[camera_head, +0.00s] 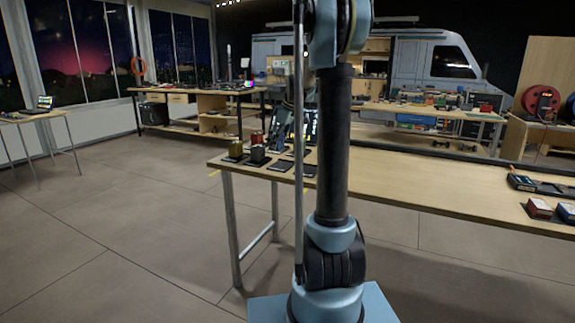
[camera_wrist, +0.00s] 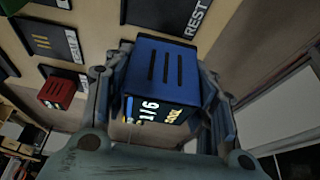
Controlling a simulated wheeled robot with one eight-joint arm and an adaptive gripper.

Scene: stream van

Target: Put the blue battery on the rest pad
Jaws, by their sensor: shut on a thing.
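The blue battery (camera_wrist: 158,68) is in the wrist view, with dark slots on one face and white and yellow print on another. My gripper (camera_wrist: 152,82) has a finger on each side of it and is shut on it. The rest pad (camera_wrist: 165,14), black with white REST lettering, lies just beyond the battery at the top of the wrist view. The battery covers part of the view toward the pad, and I cannot tell the gap between them. In the head view my arm hides most of the gripper, and the blue battery is not clear.
A red battery (camera_wrist: 57,92) and another dark marked pad (camera_wrist: 48,42) are at left in the wrist view.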

